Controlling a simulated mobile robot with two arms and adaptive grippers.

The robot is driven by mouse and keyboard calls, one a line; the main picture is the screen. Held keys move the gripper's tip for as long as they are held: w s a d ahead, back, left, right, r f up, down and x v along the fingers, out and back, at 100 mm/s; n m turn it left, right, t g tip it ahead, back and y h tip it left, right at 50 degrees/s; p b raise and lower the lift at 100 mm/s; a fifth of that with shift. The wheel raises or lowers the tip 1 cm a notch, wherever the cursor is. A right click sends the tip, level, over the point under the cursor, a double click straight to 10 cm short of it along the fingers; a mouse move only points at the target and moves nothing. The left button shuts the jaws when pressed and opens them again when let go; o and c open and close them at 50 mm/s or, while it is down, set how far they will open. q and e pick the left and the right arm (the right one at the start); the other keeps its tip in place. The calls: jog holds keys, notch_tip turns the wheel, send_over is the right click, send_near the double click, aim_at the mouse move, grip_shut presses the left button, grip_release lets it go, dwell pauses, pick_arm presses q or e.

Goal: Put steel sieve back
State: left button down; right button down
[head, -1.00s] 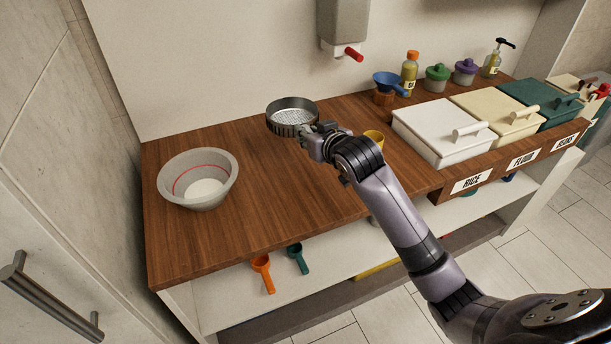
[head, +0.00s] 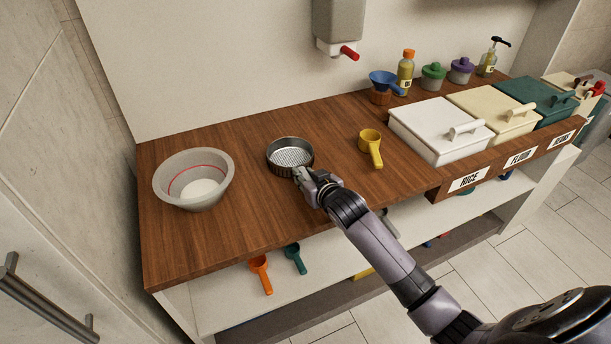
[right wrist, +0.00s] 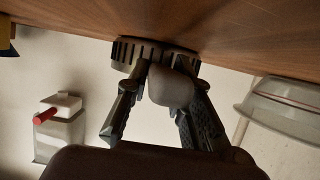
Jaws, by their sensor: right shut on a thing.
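The steel sieve (head: 291,157), a round metal ring with a mesh bottom, is on or just above the wooden counter, level, in the middle of the head view. My left gripper is not in view.
A grey bowl (head: 222,178) with a red line stands left of the sieve. A yellow scoop (head: 370,139) lies to the right. A white rice bin (head: 418,130) and other bins stand farther right. A wall dispenser (head: 338,25) hangs behind. Counter between bowl and sieve is clear.

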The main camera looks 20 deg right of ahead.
jog(key=c, duration=1.4)
grip_release()
jog(key=shift+f, duration=0.1)
jog(key=shift+r, duration=0.2)
jog(key=v, duration=1.2)
